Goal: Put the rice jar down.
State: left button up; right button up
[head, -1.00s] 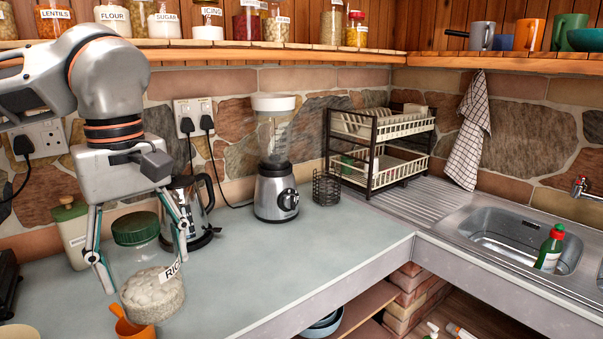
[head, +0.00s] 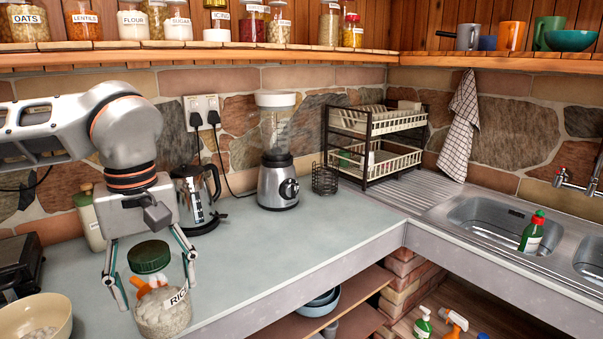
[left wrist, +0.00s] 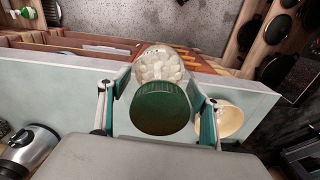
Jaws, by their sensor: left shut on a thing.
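The rice jar (head: 166,320) is clear glass with a dark green lid (head: 149,257), pale rice inside and a white label. My left gripper (head: 156,297) is shut on it, one finger on each side below the lid. The jar looks near the counter's front edge; its base is cut off by the frame, so I cannot tell whether it touches the counter. In the left wrist view the lid (left wrist: 160,108) sits between the fingers (left wrist: 158,112). An orange scoop (head: 150,284) shows in line with the jar, seemingly through its glass. My right gripper is out of view.
The grey-green counter (head: 250,255) is clear to the jar's right. A cream bowl (head: 62,318) stands to its left, beside a dark appliance (head: 20,265). A kettle (head: 195,200), a lidded canister (head: 90,225) and a blender (head: 277,185) stand behind.

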pick_arm(q)
notch_tip(320, 180, down, 17)
jog(key=a+m, duration=0.1)
jog(key=m, duration=0.5)
jog(key=shift+a+f+m, duration=0.2)
jog(key=shift+a+m, duration=0.2)
